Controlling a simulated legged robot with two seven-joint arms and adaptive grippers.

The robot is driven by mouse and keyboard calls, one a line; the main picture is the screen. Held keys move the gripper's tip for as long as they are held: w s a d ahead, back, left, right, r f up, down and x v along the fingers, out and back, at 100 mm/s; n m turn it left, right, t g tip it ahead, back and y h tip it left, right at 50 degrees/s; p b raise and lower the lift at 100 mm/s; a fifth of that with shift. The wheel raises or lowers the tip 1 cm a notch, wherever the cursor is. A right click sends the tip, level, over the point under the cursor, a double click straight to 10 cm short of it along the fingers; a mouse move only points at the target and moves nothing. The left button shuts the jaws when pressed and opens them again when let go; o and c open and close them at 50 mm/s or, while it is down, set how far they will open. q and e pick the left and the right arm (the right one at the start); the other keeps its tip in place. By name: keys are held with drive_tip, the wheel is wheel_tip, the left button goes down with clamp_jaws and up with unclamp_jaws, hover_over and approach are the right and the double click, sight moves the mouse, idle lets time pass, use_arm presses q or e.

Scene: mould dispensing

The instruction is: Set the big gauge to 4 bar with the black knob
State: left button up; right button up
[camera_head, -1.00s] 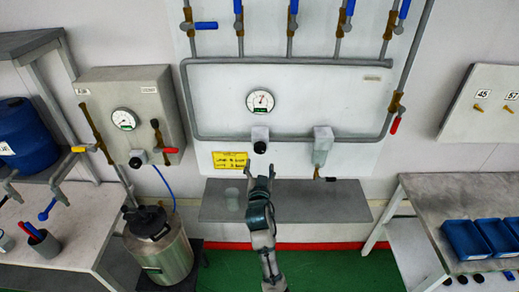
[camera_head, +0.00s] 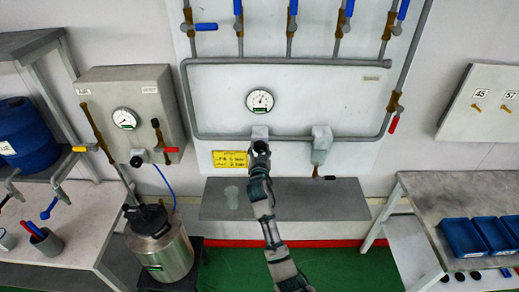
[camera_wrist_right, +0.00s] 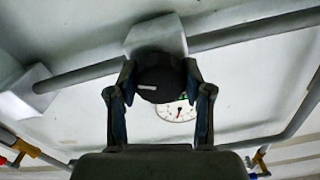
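The big gauge (camera_head: 260,101) is a round white dial with a green mark on the back panel. It also shows in the right wrist view (camera_wrist_right: 176,112), partly covered by the knob and a finger; its reading is too small to tell. The black knob (camera_wrist_right: 160,80), with a white line lying about level, sits on a pale block (camera_head: 260,132) below the gauge. My right gripper (camera_head: 260,149) is at the knob. In the wrist view its fingers (camera_wrist_right: 160,78) lie against both sides of the knob. My left gripper is not in view.
A smaller gauge (camera_head: 125,118) on a grey box (camera_head: 160,85) stands left. A second pale block (camera_head: 321,145) with a valve is right of the knob. A grey pipe runs above the knob. A yellow sign (camera_head: 230,160) and a shelf (camera_head: 330,200) with a clear cup (camera_head: 232,196) are below.

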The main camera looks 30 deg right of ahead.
drive_tip(key=c, duration=0.4)
drive_tip(key=shift+r+n+p, duration=0.15)
drive_tip(key=shift+n+p, duration=0.5)
drive_tip(key=shift+n, duration=0.55)
drive_tip(key=shift+c, duration=0.2)
drive_tip(key=shift+n, duration=0.4)
drive_tip(key=o, duration=1.2)
drive_tip(key=shift+c, duration=0.2)
